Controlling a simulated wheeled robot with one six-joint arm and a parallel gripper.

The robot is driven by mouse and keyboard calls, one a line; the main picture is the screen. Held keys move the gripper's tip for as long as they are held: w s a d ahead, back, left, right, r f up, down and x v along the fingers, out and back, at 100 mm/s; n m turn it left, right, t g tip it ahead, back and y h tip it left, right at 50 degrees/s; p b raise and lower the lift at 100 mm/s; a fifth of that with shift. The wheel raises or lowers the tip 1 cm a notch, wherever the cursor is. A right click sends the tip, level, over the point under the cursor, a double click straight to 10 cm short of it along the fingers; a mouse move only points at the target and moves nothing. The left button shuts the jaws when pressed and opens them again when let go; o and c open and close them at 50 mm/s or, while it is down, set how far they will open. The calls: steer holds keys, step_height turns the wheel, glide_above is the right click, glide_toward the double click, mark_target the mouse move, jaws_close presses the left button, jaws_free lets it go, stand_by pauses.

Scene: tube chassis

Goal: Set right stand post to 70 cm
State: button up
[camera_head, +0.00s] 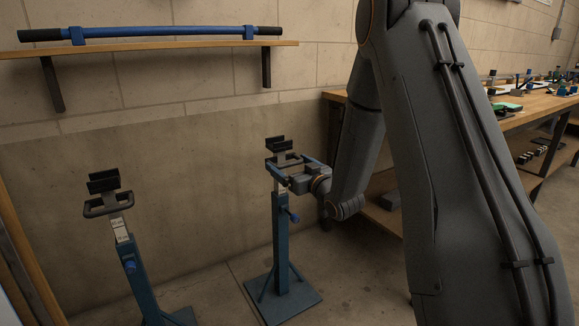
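The right stand (281,245) is a blue-green upright post on a square base plate. It has a dark V-shaped rest (278,144) on top and a blue knob (293,216) on its side. My gripper (284,163) is at the post's top, just below the rest, around or against the handle there. The overlap hides whether its fingers are closed on it. No height scale is readable on this post. The left stand (137,275) has the same form, with a dark loop handle (107,204), a pale scale label (121,230) and a blue knob (130,265).
A blue tube with black ends (160,32) lies in holders on a wooden wall shelf (150,48). A wooden workbench (520,115) with small parts stands at the right. My arm covers much of the right half. Bare floor lies between the stands.

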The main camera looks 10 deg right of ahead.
steer(key=shift+s, duration=0.1)
steer(key=p+v, duration=0.1)
steer(key=v, duration=0.6)
steer(key=shift+s+d+p, duration=0.25)
steer(key=shift+p, duration=0.15)
